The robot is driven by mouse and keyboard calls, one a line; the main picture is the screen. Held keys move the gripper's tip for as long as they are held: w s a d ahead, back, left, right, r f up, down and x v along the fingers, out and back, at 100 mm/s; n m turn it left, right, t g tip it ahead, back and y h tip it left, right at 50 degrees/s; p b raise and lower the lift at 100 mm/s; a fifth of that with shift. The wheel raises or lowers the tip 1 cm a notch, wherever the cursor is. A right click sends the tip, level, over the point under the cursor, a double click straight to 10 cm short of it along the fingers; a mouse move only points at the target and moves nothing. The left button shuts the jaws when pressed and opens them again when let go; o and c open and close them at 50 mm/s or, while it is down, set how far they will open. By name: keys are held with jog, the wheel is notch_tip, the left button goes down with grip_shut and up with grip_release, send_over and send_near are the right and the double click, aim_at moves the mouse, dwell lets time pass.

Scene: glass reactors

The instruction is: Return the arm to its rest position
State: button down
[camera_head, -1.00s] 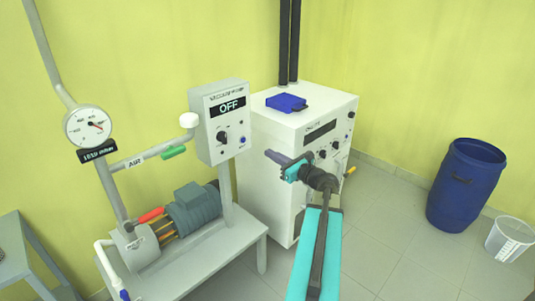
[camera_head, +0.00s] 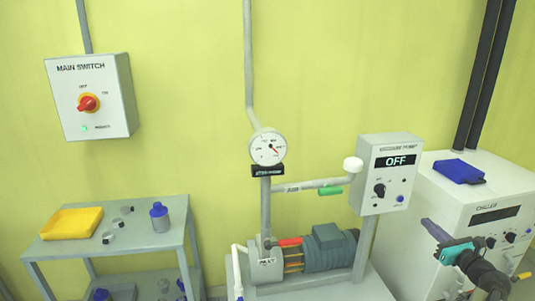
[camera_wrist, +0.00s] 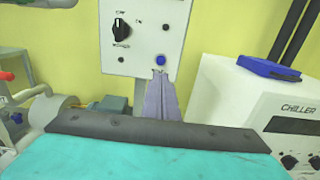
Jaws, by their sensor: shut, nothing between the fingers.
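My gripper (camera_head: 432,229) is at the lower right of the head view, in front of the chiller (camera_head: 483,217). Its grey-purple fingers are shut together with nothing between them, and they point to the upper left. My teal and black wrist is behind them, and the rest of my arm is mostly out of the picture. In the wrist view the shut fingers (camera_wrist: 162,97) stand below the vacuum pump control box (camera_wrist: 146,40). The chiller (camera_wrist: 270,110) is to their right. The gripper touches nothing that I can see.
The control box (camera_head: 390,172) reads OFF. The pump motor (camera_head: 330,248) stands on a grey table below a round gauge (camera_head: 267,148). A main switch box (camera_head: 90,97) is on the wall. A grey shelf table (camera_head: 110,245) holds a yellow tray (camera_head: 72,223) and a blue-capped bottle (camera_head: 160,218).

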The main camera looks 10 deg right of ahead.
jog(key=w+a+f+n+g+y, duration=0.1)
jog(key=w+a+f+y, duration=0.1)
jog(key=w+a+f, duration=0.35)
jog(key=w+a+f+n+y, duration=0.1)
jog(key=w+a+f+y, duration=0.15)
jog(key=a, duration=0.65)
jog(key=w+a+f+n+g+y, duration=0.1)
jog(key=w+a+f+y, duration=0.1)
jog(key=w+a+f, duration=0.45)
jog(key=s+a+f+n+g+y, duration=0.1)
jog(key=a+f+n+g, duration=0.1)
jog(key=a+f, duration=0.5)
jog(key=s+a+f+n+g+y, duration=0.1)
jog(key=a+f+n+g, duration=0.15)
jog(key=a, duration=0.85)
jog(key=s+a+f+n+g+y, duration=0.25)
jog(key=a+f, duration=0.35)
jog(key=a, duration=0.4)
jog(key=s+a+f+n+g+h, duration=0.2)
jog(key=s+a+f+n+g, duration=0.7)
jog(key=s+a+f, duration=0.75)
jog(key=s+d+f+n+g+h, duration=0.2)
jog(key=s+d+f+n+h, duration=0.1)
jog(key=s+d+n, duration=0.3)
jog(key=s+d+f+n+g+h, duration=0.3)
jog(key=s+d+n+h, duration=0.2)
jog(key=s+n, duration=0.6)
jog(key=shift+s+d+f+n, duration=0.25)
jog(key=shift+s+d+n, duration=0.1)
jog(key=shift+d, duration=0.35)
